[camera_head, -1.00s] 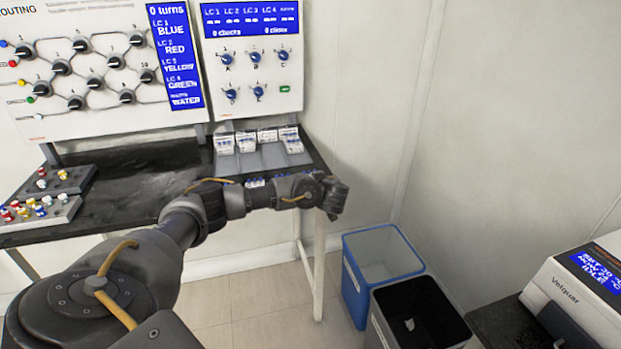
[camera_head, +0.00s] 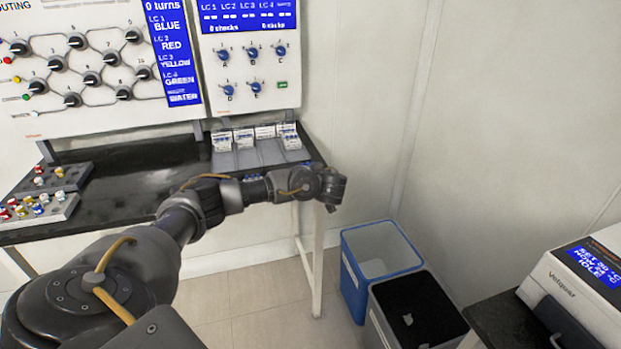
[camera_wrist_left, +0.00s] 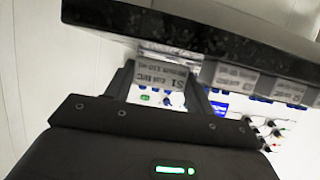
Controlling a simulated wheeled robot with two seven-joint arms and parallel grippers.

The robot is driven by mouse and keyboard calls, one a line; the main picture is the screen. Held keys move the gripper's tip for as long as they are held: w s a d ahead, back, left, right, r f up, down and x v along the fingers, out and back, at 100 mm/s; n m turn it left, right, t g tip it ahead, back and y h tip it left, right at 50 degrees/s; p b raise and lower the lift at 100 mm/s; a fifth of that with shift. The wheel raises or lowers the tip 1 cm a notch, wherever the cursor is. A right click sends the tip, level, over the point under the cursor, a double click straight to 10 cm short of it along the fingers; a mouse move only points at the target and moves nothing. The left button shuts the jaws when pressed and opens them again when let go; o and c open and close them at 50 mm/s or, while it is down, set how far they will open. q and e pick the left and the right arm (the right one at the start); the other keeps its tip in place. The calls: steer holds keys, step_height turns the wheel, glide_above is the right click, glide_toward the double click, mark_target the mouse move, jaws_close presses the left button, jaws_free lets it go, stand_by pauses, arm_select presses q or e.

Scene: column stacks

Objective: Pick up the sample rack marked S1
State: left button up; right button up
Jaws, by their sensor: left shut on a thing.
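The S1 sample rack (camera_wrist_left: 152,78) shows its grey label between the two fingers of my left gripper (camera_wrist_left: 158,86) in the left wrist view. The fingers are hidden there, and I cannot make out S1. My right gripper is not in view.
A blue bin (camera_head: 352,290) and a grey bin (camera_head: 376,322) stand on the floor at right. A white Veloquar device (camera_head: 562,305) is at far right.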

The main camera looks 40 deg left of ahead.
arm_select(q)
steer(key=s+d+r+p, duration=0.5)
steer(key=s+r+p, duration=0.1)
steer(key=s+r, duration=0.5)
steer(key=shift+s+d+r, duration=0.15)
steer(key=shift+s+r, duration=0.2)
steer(key=shift+s, duration=0.65)
